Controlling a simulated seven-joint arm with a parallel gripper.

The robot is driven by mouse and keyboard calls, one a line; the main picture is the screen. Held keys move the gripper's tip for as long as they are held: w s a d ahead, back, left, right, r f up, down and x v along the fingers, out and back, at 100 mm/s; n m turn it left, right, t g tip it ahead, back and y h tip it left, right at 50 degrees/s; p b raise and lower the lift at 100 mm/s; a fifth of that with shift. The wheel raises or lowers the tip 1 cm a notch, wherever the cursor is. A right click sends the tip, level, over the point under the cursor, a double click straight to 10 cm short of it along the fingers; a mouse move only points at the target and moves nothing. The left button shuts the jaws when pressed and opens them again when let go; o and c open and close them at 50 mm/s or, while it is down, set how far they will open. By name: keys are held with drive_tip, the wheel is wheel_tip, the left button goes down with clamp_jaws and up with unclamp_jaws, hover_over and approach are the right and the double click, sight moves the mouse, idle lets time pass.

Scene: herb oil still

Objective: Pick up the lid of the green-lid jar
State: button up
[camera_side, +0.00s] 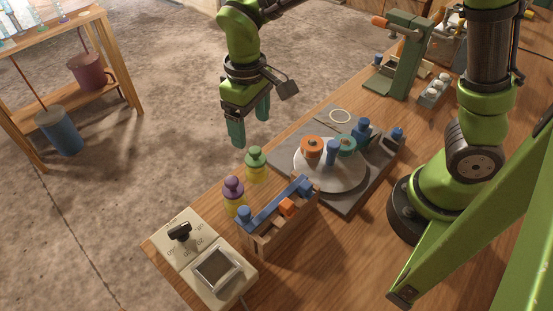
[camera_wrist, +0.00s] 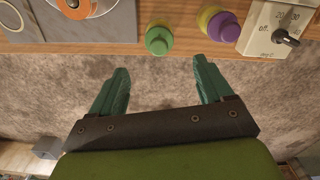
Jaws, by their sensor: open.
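The green-lid jar (camera_side: 255,170) stands upright on the wooden table near its left edge, with a yellowish body and its green lid (camera_side: 255,154) on top. In the wrist view the green lid (camera_wrist: 158,41) shows at the table edge, above and between my fingers. My gripper (camera_side: 251,127) is open and empty, with green fingers pointing down. It hangs above and behind the jar, apart from it. In the wrist view my gripper (camera_wrist: 163,82) is over the floor beyond the table edge.
The purple-lid jar (camera_side: 234,195) stands close beside the green-lid jar. A wooden caddy (camera_side: 280,232) with blue and orange parts, a control box (camera_side: 203,262) and a round white turntable (camera_side: 330,175) holding several parts are nearby. A green press (camera_side: 405,60) stands farther back.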

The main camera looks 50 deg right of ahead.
sight(254, 149)
wheel_tip(254, 149, down, 9)
drive_tip(key=shift+s+d+r, duration=0.1)
drive_tip(key=shift+s, duration=0.05)
idle(0.4)
drive_tip(key=shift+c, duration=0.3)
drive_tip(key=c, duration=1.1)
drive_tip(key=shift+o, duration=0.2)
